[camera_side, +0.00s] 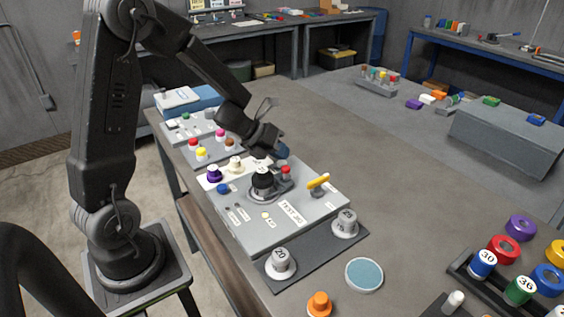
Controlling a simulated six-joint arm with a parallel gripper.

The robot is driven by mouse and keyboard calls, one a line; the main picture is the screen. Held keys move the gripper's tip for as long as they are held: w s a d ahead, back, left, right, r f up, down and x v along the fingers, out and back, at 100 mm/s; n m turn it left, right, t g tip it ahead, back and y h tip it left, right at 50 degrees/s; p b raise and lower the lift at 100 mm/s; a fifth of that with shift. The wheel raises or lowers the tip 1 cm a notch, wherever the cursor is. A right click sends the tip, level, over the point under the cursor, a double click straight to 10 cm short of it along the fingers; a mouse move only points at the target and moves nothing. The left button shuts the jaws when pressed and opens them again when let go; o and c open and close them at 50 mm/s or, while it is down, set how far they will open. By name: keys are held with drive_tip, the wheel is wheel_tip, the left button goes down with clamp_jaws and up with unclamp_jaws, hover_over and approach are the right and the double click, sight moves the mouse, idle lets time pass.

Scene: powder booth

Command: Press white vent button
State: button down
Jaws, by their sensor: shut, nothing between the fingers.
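A grey jig box (240,237) lies on the table with several knobs and buttons on its top. A cream-white knob (235,163) stands on a white plate at the box's back left, beside a purple knob (214,174). A small cream button (265,215) sits near the front of the box. I cannot read which one is labelled vent. My gripper (283,152) is shut and empty, above the back right of the box, close over a red button (286,170) and to the right of the cream-white knob. Whether it touches anything is unclear.
A black dial (263,180) and a yellow lever (319,181) stand up from the box. Another button panel (212,155) lies behind it. Weights (281,262), a blue-topped disc (364,274) and an orange knob (320,304) are in front.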

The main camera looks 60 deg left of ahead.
drive_tip(key=shift+f, duration=0.3)
drive_tip(key=shift+r, duration=0.1)
idle(0.3)
drive_tip(key=shift+r, duration=0.8)
drive_tip(key=shift+r, duration=2.5)
